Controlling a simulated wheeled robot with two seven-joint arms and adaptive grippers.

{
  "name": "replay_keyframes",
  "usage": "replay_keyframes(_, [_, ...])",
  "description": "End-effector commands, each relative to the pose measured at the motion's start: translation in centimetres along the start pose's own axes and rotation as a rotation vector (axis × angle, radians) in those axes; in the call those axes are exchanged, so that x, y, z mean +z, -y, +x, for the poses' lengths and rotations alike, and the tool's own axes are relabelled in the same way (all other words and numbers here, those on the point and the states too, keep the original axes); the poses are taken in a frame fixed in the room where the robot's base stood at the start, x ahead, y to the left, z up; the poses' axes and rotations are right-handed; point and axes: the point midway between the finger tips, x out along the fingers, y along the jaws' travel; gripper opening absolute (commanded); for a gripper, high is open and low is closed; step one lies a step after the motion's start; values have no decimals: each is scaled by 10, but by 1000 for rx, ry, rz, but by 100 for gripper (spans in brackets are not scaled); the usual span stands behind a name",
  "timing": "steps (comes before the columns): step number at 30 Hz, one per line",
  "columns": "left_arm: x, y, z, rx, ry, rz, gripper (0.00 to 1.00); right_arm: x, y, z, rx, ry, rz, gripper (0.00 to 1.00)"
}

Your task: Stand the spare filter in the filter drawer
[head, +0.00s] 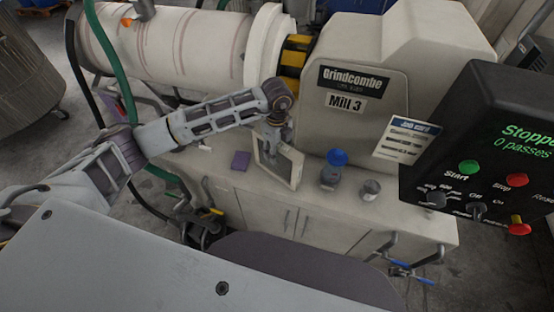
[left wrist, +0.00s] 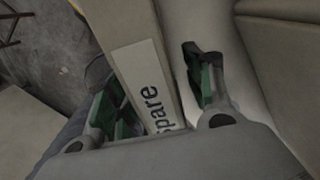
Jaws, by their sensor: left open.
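The spare filter (head: 297,170) is a pale framed panel standing upright on the cabinet top below the mill. In the left wrist view its edge with a label reading "Spare" (left wrist: 138,62) runs between my fingers. My left gripper (head: 271,147) is at the filter's upper part. It also shows in the left wrist view (left wrist: 160,98), open, with a green-padded finger on each side of the filter's edge. Whether either pad touches it I cannot tell. I cannot make out the filter drawer for certain. My right gripper is not in view.
A control box (head: 490,150) reading "Stopped" hangs at the right. The mill (head: 405,60) rises behind. Green hose (head: 108,55) hangs at the left.

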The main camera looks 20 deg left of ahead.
Motion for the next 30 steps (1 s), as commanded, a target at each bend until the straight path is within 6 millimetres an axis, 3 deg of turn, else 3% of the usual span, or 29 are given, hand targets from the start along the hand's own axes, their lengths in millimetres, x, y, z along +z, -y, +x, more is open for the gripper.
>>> replay_keyframes(8, [0,0,0,0,0,0,52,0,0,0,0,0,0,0])
replay_keyframes(21, [0,0,0,-1,0,0,0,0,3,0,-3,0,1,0])
replay_keyframes(30, [0,0,-1,-1,0,0,0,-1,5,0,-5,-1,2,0])
